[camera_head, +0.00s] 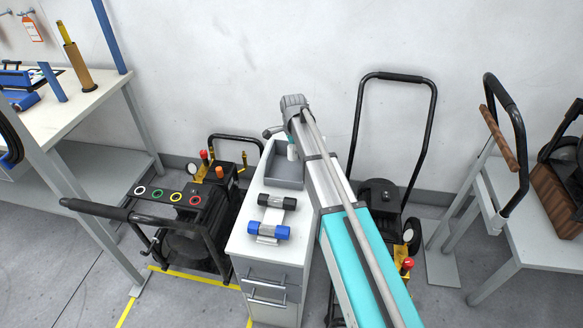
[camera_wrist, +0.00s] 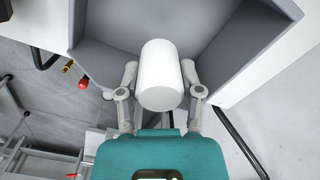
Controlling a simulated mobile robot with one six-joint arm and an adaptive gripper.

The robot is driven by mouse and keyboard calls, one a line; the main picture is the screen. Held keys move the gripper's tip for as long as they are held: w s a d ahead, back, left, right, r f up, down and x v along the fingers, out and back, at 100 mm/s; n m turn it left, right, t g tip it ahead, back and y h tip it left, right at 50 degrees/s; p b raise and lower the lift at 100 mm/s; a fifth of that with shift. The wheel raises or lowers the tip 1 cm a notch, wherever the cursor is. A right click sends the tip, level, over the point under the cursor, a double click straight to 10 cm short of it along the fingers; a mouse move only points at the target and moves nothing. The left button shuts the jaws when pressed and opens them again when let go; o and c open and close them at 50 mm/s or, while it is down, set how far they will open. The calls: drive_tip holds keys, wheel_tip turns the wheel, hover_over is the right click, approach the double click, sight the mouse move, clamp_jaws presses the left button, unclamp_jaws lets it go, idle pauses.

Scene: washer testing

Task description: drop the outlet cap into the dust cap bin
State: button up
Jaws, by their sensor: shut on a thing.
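The outlet cap (camera_wrist: 160,75) is a plain white cylinder in the wrist view. My gripper (camera_wrist: 160,82) is shut on it, one finger on each side. The dust cap bin (camera_wrist: 105,65) is a grey open tray with sloping walls, behind and around the cap in the wrist view. The cap appears over the bin's opening; its exact height cannot be told. In the head view the bin (camera_head: 286,182) sits at the far end of the white cabinet. A small white piece of the cap (camera_head: 292,152) shows beside my arm there, which hides most of my gripper.
The white cabinet top (camera_head: 248,243) also holds a black-ended roller (camera_head: 277,202) and a blue-ended one (camera_head: 268,231) in front of the bin. A pressure washer (camera_head: 190,215) stands to the left, another (camera_head: 380,195) to the right. Workbenches flank both sides.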

drive_tip(key=shift+f, duration=0.3)
drive_tip(key=o, duration=0.9)
drive_tip(key=shift+r, duration=0.2)
